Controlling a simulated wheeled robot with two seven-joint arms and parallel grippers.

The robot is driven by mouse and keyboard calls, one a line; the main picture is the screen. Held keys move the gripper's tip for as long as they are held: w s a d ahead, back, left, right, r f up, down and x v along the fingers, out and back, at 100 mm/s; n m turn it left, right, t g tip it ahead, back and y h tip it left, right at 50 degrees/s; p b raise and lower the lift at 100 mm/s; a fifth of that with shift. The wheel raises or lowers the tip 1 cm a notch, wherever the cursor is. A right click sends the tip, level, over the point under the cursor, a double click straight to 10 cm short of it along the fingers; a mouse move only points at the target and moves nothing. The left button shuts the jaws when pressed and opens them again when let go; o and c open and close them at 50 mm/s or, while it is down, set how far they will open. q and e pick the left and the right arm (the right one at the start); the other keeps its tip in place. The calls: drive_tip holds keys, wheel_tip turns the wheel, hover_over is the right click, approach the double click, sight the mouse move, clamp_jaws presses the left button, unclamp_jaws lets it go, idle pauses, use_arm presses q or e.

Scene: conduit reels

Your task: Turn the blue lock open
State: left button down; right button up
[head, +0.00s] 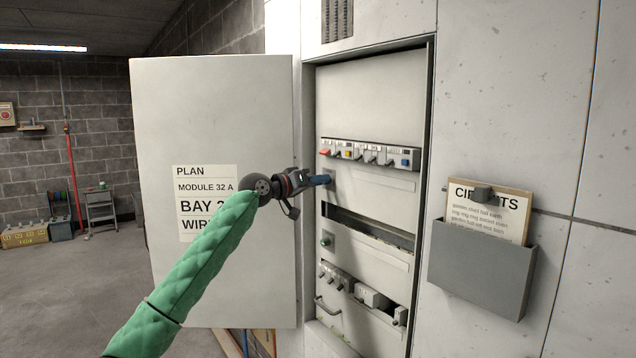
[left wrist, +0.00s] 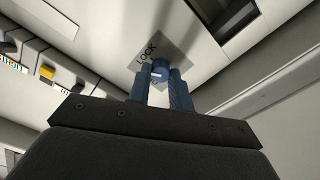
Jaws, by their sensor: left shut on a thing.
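The blue lock (left wrist: 160,72) is a round blue knob with a pale mark on its face. It sits on a grey plate (left wrist: 176,50) lettered LOCK, on the cabinet's inner panel. My left gripper (left wrist: 161,84) is shut on the knob, with one blue finger on each side of it. In the head view my left gripper (head: 328,180) reaches from the left to the panel, below a row of switches. The gripper hides the knob there. My right gripper is not in view.
The open cabinet door (head: 215,110) stands left of my left gripper, behind my arm. A row of breakers (head: 368,154) is just above the gripper. The cabinet frame (head: 430,120) and a grey document holder (head: 480,265) are to the right.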

use_arm(q)
drive_tip(key=shift+f+n+p, duration=0.1)
drive_tip(key=shift+n+p, duration=1.9)
drive_tip(key=shift+n, duration=4.2)
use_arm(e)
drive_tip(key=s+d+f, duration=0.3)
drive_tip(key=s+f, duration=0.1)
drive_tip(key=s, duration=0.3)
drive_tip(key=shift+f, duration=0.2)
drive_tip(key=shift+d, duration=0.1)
use_arm(q)
drive_tip(key=c, duration=1.3)
unclamp_jaws()
drive_tip(key=shift+w+a, duration=0.1)
drive_tip(key=shift+o, duration=0.2)
